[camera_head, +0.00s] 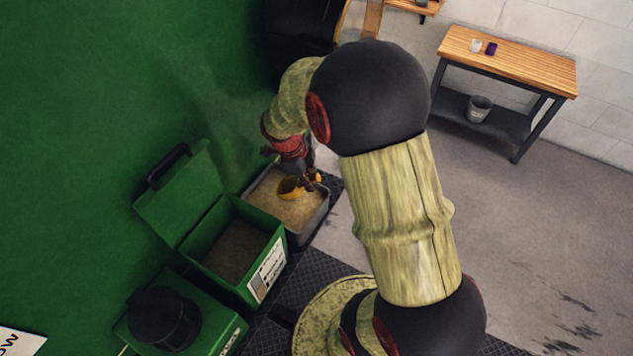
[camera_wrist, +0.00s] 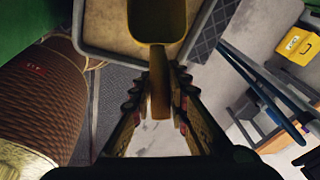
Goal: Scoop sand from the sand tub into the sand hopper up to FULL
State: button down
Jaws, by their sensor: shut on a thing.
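My gripper (camera_head: 306,174) is shut on the handle of a yellow scoop (camera_head: 290,188). In the wrist view, the scoop (camera_wrist: 157,22) extends away from between the fingers (camera_wrist: 160,88). The scoop is over the grey sand tub (camera_head: 312,226), which holds pale sand (camera_head: 293,208); I cannot tell whether it touches the sand or carries any. The green sand hopper (camera_head: 262,216) stands to the lower left, its lid (camera_head: 178,200) open, with darker sand (camera_head: 238,248) inside. A white label (camera_head: 267,270) is on its side, too small to read.
A green box with a black cap (camera_head: 163,318) stands left of the hopper. The green wall (camera_head: 90,120) runs close along the left. A wooden-topped bench (camera_head: 515,62) stands at the back right, with open floor (camera_head: 530,210) before it. A yellow box (camera_wrist: 298,45) shows in the wrist view.

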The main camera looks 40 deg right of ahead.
notch_tip(320, 180, down, 6)
jog(key=w+t+y+p, duration=0.1)
jog(key=t+p, duration=0.1)
jog(key=r+t+y+b, duration=0.1)
jog(key=b, duration=0.1)
jog(key=s+r+t+b, duration=0.1)
jog(key=r, duration=0.1)
jog(key=r+t+y+b, duration=0.1)
jog(key=r+b, duration=0.1)
jog(key=shift+s+d+m+y+b, duration=0.25)
jog(key=shift+s+m+y+b, duration=0.05)
jog(key=shift+s, duration=0.05)
jog(key=shift+s+r+t+b, duration=0.1)
jog(key=shift+r+t+b, duration=0.35)
jog(key=shift+r, duration=0.2)
dwell(0.6)
jog(key=shift+s, duration=0.15)
